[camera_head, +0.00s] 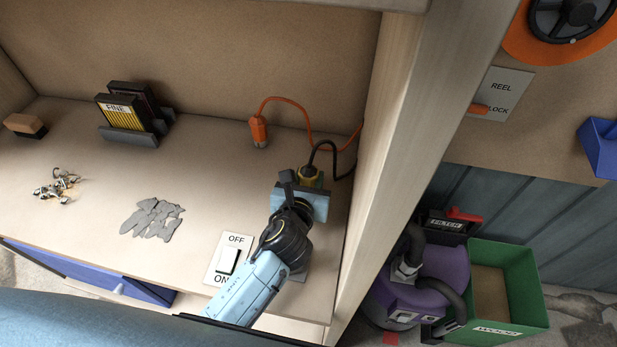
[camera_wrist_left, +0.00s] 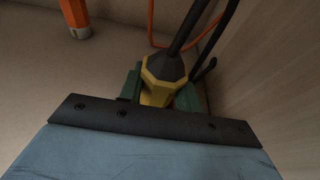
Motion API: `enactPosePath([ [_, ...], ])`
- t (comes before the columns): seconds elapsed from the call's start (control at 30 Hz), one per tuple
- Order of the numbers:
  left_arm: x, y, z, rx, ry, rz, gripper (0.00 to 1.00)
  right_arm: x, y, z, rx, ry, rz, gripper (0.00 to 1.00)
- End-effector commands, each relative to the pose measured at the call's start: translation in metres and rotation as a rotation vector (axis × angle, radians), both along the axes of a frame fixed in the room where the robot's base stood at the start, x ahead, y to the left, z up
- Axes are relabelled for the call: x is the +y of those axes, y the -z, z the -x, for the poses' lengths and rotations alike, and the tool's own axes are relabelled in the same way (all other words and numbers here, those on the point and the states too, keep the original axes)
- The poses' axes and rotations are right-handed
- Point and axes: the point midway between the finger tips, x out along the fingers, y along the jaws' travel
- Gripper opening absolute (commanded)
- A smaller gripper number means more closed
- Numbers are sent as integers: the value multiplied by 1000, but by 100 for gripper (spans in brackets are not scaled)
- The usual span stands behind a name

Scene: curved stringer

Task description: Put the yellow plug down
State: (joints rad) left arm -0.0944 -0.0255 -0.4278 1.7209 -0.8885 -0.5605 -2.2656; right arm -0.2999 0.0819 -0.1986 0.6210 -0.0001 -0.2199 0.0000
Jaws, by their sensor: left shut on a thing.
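The yellow plug (camera_head: 309,174) with its black cord is at the back right of the bench. In the left wrist view the yellow plug (camera_wrist_left: 160,82) sits between the green fingertips of my left gripper (camera_wrist_left: 160,97), which is shut on it. In the head view my left gripper (camera_head: 312,184) is close to the bench's right side wall, with the wrist partly covering it. I cannot tell whether the plug touches the bench top. My right gripper is not in view.
An orange plug (camera_head: 259,131) with an orange cord stands just left of the yellow plug. A switch plate (camera_head: 228,260), grey scraps (camera_head: 153,219), metal bits (camera_head: 58,186) and a rack (camera_head: 133,116) are on the bench (camera_head: 205,165). The side wall (camera_head: 389,130) is close on the right.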

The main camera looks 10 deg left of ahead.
Motion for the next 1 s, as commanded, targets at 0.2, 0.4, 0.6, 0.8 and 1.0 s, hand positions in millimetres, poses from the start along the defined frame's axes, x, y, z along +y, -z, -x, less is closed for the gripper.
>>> enactPosePath([
  [0.2,0,2,0,0,0,0,54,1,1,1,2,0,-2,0],
  [0.4,0,2,0,0,0,0,55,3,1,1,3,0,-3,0],
  [0.6,0,-3,5,2,0,-1,55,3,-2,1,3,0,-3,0],
  [0.8,0,-14,40,3,1,-1,55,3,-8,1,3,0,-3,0],
  [1.0,0,-27,81,3,0,0,55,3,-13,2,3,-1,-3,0],
])
